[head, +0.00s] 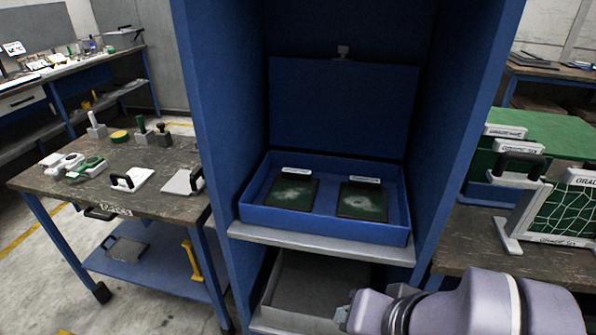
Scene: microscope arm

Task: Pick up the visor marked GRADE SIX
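On the right bench, a white stand with a black handle (520,165) stands among upright framed panels. A label plate that seems to read GRADE SIX (518,147) is just behind the handle. At the right edge, a green panel with white crack-like lines (560,212) bears a label (583,178) starting GRADE, cut off by the frame. Another label (505,130) behind is too small to read surely. Which piece is the visor I cannot tell for certain. My gripper (350,311) is at the lower middle, left of and below these panels; its fingers are not clear.
A blue cabinet (226,150) stands in the middle. An open blue case (322,228) on its shelf holds two dark green plates. The left table (150,203) carries stamps, a white handled plate (135,180) and a grey handled plate (183,181). Floor shows at left.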

